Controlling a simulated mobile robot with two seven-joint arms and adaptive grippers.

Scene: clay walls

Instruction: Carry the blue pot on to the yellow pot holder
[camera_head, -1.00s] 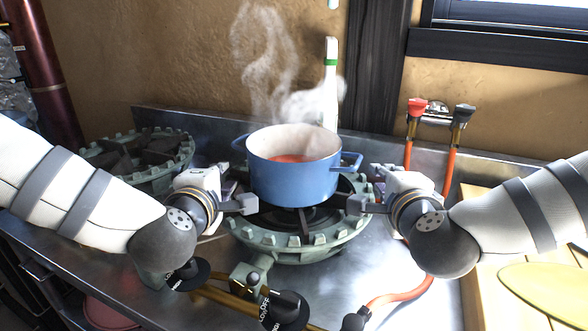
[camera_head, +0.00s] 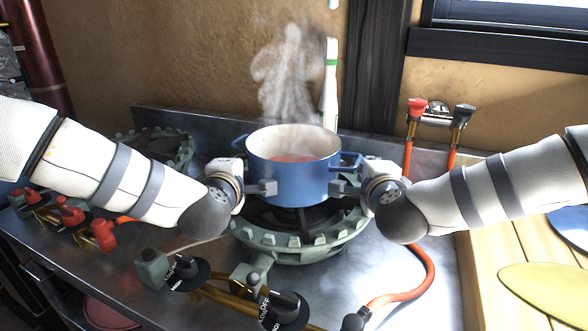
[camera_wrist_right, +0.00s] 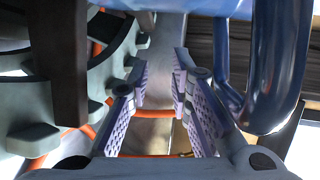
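The blue pot (camera_head: 293,182) stands upright on the middle burner, with red contents (camera_head: 292,158) and steam above. Its side and a looped handle (camera_wrist_right: 278,70) fill the top and right of the right wrist view. My left gripper (camera_head: 266,188) is at the pot's left front side, below the rim; its finger opening is hidden. My right gripper (camera_head: 338,187) is at the pot's right side, just below the right handle (camera_head: 349,161). In the right wrist view its fingers (camera_wrist_right: 160,85) are apart with nothing clearly between them. The yellow pot holder (camera_head: 545,290) lies at the lower right.
The green-grey burner (camera_head: 300,245) is under the pot; another burner (camera_head: 160,150) is at the left. Orange hoses (camera_head: 425,280) and black knobs (camera_head: 285,308) lie in front and right. The wooden board (camera_head: 490,250) also bears a blue flat thing (camera_head: 570,232) at the right edge.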

